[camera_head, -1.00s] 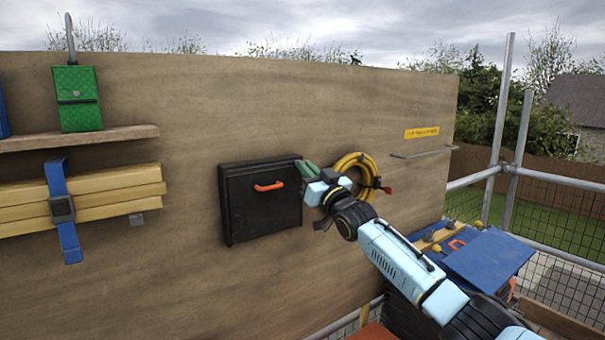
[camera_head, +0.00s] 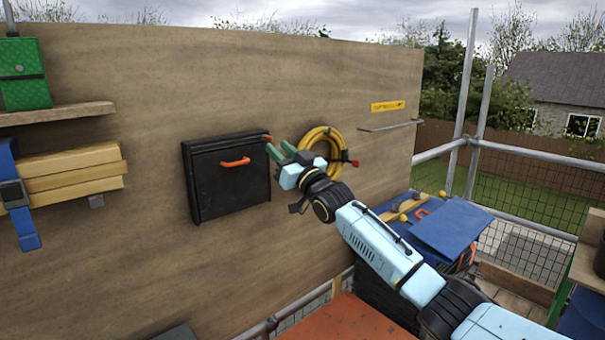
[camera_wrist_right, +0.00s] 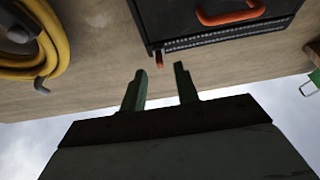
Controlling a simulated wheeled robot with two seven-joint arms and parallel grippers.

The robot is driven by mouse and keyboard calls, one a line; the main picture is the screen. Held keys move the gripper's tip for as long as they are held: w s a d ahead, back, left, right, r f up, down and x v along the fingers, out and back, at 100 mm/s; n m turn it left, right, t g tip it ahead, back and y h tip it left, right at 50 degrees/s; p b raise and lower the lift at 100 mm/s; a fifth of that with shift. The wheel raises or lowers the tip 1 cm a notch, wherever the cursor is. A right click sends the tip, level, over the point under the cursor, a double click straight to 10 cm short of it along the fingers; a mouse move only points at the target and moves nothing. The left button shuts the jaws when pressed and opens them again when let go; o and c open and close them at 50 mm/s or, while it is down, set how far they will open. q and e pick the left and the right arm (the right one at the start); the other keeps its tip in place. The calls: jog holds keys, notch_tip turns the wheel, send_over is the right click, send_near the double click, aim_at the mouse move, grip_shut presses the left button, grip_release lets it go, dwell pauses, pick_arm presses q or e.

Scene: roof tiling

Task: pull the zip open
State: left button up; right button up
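A black case (camera_head: 225,185) with an orange handle (camera_head: 235,162) is fixed to the plywood wall, left of my right gripper. The zip (camera_wrist_right: 230,38) runs along the case's edge in the wrist view. A small orange zip pull (camera_wrist_right: 159,61) sticks out at the end of it; it also shows at the case's top right corner in the head view (camera_head: 267,138). My right gripper (camera_wrist_right: 160,73) is open, its two green fingers apart. The pull appears between the fingertips or just beyond them; I cannot tell whether they touch. My left gripper is out of view.
A coiled yellow hose (camera_head: 322,135) hangs on the wall just right of my right gripper. A shelf (camera_head: 60,114) with a green pouch (camera_head: 25,80) and strapped timber (camera_head: 75,170) are at the left. The wall below the case is clear.

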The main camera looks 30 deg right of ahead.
jog(key=b+v, duration=0.1)
jog(key=v, duration=0.9)
jog(key=shift+s+f, duration=0.1)
jog(key=shift+f, duration=0.05)
